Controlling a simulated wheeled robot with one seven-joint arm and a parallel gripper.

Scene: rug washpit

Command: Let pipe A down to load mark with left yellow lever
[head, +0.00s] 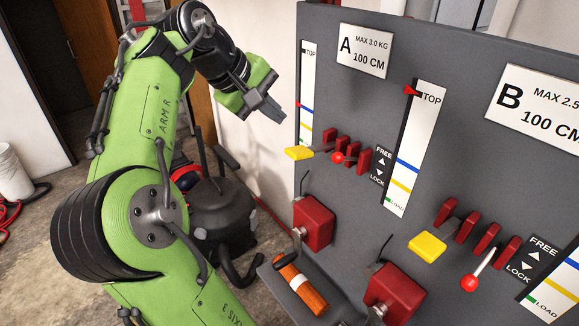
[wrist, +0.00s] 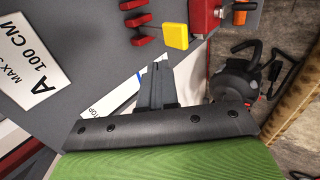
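The yellow lever (head: 299,153) on the left of panel A sticks out toward the left. It also shows in the wrist view (wrist: 176,36), beyond my fingertips. My gripper (head: 273,110) is shut and empty, above and left of this lever and apart from it. Its fingers (wrist: 157,70) lie together in the wrist view. The left gauge (head: 308,75) has its red pointer (head: 297,104) near the blue mark, below TOP and above LOAD. The right gauge (head: 405,180) has its red pointer (head: 411,91) near TOP. An orange pipe with a white band (head: 300,285) lies low at the panel.
A red-knobbed lever (head: 338,158) and red fins (head: 351,155) are right of the yellow lever. Panel B has another yellow lever (head: 427,245) and red-knobbed lever (head: 470,283). Red boxes (head: 313,222) jut out below. A black machine (head: 222,210) stands on the floor.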

